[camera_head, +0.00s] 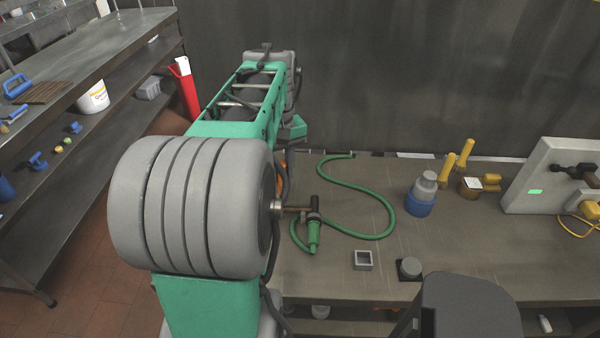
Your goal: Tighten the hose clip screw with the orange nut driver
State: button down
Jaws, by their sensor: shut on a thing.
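A green hose (375,236) curves over the worktop. Its thicker end (313,236) stands near my arm, with a dark band or fitting (312,216) at its top that may be the hose clip; the screw is too small to make out. A thin brown rod (295,209) with a silver disc runs from behind my arm to this fitting. A sliver of orange (281,187) shows at the edge of my arm and may be the nut driver. My gripper is hidden behind my large grey and green arm, so its hold does not show.
A dark wall stands behind. Shelves (95,60) stand left.

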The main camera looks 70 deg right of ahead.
jog(key=shift+m, duration=0.5)
jog(key=s, duration=0.2)
jog(key=s+d, duration=0.1)
jog(key=s, duration=0.2)
jog(key=shift+s+r, duration=0.15)
jog(key=shift+r, duration=0.1)
jog(key=shift+s+a+f+b, duration=0.15)
jog(key=shift+f+b, duration=0.9)
jog(key=shift+f, duration=0.9)
jog(key=shift+f, duration=0.25)
jog(key=shift+f+b, duration=0.4)
jog(key=shift+f, duration=0.3)
jog(key=shift+f, duration=0.15)
